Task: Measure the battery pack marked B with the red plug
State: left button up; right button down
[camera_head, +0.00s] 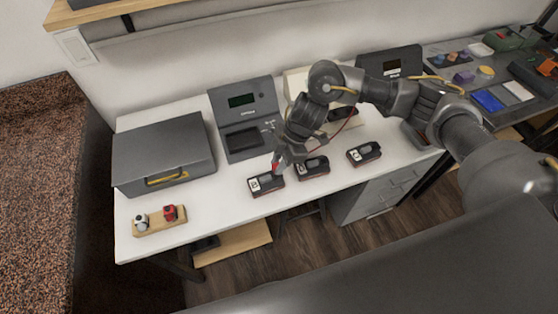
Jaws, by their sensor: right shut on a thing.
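Three dark battery packs with white labels lie in a row near the front of the white table: a left pack (265,184), a middle pack (311,167) and a right pack (364,153). The letters on them are too small to read surely. My right gripper (277,154) is shut on the red plug (275,166) and points it down at the far edge of the left pack. I cannot tell whether the plug touches the pack. A thin red cable (347,123) loops to the right behind my right arm. My left gripper is not in view.
A grey device with a green display (242,101) stands behind the packs. A grey case (163,153) is at the left. A wooden block (160,228) holds a red and a white piece at the front left. The tabletop between block and packs is clear.

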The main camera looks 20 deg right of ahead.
jog(key=shift+p, duration=0.35)
dwell(0.4)
jog(key=shift+f, duration=0.4)
dwell(0.6)
jog(key=shift+f, duration=0.1)
dwell(0.6)
jog(key=shift+f, duration=0.5)
dwell(0.7)
jog(key=c, duration=0.9)
grip_release()
jog(key=shift+r, duration=0.2)
jog(key=shift+r+p, duration=1.35)
jog(key=shift+p, duration=0.5)
jog(key=shift+r, duration=0.1)
